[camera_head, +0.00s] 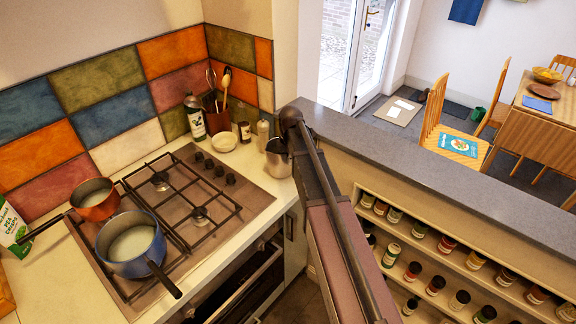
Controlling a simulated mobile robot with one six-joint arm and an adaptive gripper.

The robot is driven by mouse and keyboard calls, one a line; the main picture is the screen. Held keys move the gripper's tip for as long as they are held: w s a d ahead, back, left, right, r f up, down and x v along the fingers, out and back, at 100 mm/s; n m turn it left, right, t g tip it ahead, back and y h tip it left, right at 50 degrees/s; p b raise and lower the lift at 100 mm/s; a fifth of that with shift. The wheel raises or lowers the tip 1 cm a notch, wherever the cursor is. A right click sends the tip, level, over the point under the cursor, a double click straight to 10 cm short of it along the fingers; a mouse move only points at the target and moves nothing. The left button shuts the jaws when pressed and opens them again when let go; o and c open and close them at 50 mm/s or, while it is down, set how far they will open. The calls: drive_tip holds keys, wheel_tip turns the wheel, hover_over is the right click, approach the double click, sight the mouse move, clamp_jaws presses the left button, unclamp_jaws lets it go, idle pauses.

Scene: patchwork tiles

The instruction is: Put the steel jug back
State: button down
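The steel jug (278,160) is upright at the right end of the counter, beside the hob's far right corner. My dark arm passes close in front of it and covers part of its right side. I cannot tell whether the arm touches the jug. The fingers of my gripper do not show.
A gas hob (222,190) holds an orange pan (95,204) and a blue pan (133,262), handles sticking out. A bottle (194,118), utensil pot (217,122), cream bowl (224,142) and small jars stand behind. A grey ledge (430,175) tops a jar shelf (455,262).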

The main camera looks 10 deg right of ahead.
drive_tip(key=shift+f, duration=0.45)
drive_tip(key=shift+f+b, duration=0.15)
drive_tip(key=shift+b, duration=0.2)
drive_tip(key=c, duration=0.8)
unclamp_jaws()
drive_tip(key=shift+r, duration=0.2)
wheel_tip(320, 180, up, 12)
drive_tip(key=p, duration=1.2)
drive_tip(key=shift+s+d, duration=0.15)
drive_tip(key=shift+s, duration=0.3)
